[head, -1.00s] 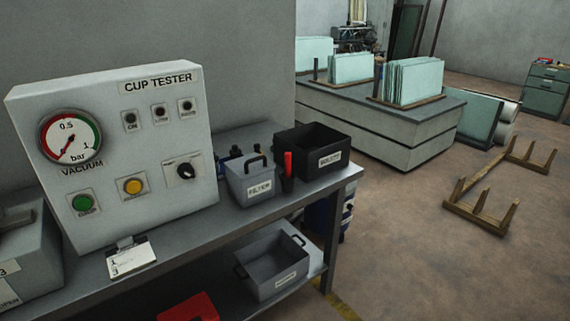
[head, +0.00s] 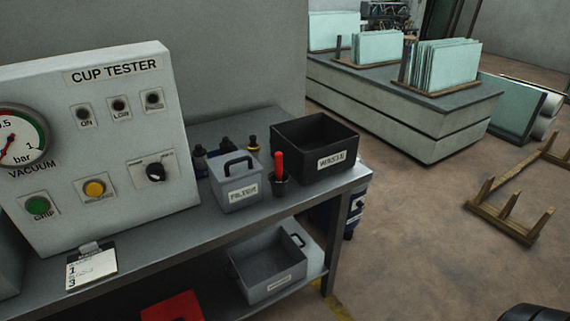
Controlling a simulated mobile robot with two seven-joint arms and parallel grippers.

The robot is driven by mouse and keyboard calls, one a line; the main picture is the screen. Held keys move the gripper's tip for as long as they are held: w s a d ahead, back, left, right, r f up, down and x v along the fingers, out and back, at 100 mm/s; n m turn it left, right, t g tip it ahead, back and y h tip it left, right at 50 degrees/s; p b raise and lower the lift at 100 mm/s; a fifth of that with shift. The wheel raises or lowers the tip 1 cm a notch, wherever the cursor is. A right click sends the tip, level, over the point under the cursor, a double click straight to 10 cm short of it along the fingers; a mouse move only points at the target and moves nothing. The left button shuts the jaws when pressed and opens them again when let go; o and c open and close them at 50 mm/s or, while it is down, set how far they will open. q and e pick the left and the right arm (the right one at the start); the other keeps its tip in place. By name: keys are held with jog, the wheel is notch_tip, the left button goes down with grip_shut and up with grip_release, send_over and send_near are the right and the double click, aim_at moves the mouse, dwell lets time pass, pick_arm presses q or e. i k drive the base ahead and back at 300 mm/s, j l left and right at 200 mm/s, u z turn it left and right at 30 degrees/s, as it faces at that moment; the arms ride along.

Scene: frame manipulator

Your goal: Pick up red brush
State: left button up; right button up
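A red-handled tool, which looks like the red brush (head: 279,164), stands upright in a small dark holder (head: 281,187) on the workbench in the head view. The holder is between the grey FILTER box (head: 236,190) and the black WASTE bin (head: 316,150). Only the red upper part shows; its lower end is hidden in the holder. Neither of my grippers can be seen. A dark rounded shape at the bottom right corner may be part of my arm, but I cannot tell.
The CUP TESTER panel (head: 92,150) stands on the left of the bench (head: 170,240). A clipboard (head: 91,266) lies at the front edge. A grey tray (head: 267,266) and a red box (head: 173,307) are on the lower shelf. A wooden frame (head: 500,214) lies on the floor at right.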

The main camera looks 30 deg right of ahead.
aim_at(278, 155)
jog(key=i+l, duration=0.1)
jog(key=l, duration=0.35)
jog(key=i+l, duration=0.15)
jog(key=l, duration=0.35)
jog(key=i+l, duration=0.1)
jog(key=l, duration=0.35)
jog(key=i+l, duration=0.1)
jog(key=l, duration=0.35)
jog(key=i+u, duration=0.05)
